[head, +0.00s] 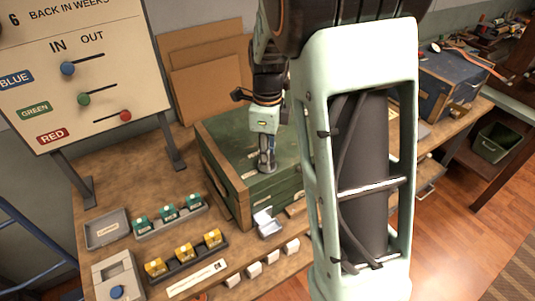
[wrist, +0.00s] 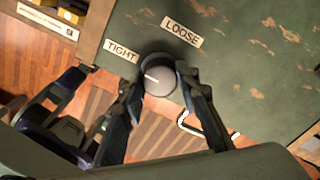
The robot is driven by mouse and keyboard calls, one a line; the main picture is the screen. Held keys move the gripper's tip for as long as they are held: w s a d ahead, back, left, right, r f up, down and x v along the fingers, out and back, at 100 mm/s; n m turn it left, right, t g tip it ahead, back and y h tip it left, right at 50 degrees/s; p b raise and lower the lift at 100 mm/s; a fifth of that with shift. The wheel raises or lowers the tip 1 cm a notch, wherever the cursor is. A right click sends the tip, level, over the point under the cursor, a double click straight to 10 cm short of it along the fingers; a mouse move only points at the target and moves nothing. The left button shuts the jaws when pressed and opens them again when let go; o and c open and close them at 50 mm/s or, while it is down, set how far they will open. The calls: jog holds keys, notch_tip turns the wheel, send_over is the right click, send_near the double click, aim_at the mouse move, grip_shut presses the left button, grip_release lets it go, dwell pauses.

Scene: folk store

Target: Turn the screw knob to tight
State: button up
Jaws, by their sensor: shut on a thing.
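The round grey screw knob (wrist: 160,66) sits on the green chest, between the two fingers of my gripper (wrist: 160,88) in the wrist view. The fingers are shut on it from either side. A short white mark on the knob's face slants up and left, roughly towards the TIGHT label (wrist: 121,50). The LOOSE label (wrist: 182,29) lies above and right of the knob. In the head view my gripper (head: 267,160) points down at the front of the green chest (head: 223,142), and the knob cannot be made out there.
The chest stands on a wooden workbench (head: 125,165). Left of it are teal boxes (head: 168,213), yellow boxes (head: 183,251) and a grey tray (head: 106,229). A sign board (head: 85,70) with sliders stands behind. A small metal latch-like piece (head: 267,222) is at the chest's front.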

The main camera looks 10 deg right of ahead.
jog(key=o, duration=1.2)
jog(key=shift+c, duration=0.2)
notch_tip(320, 180, up, 12)
jog(key=shift+r, duration=0.1)
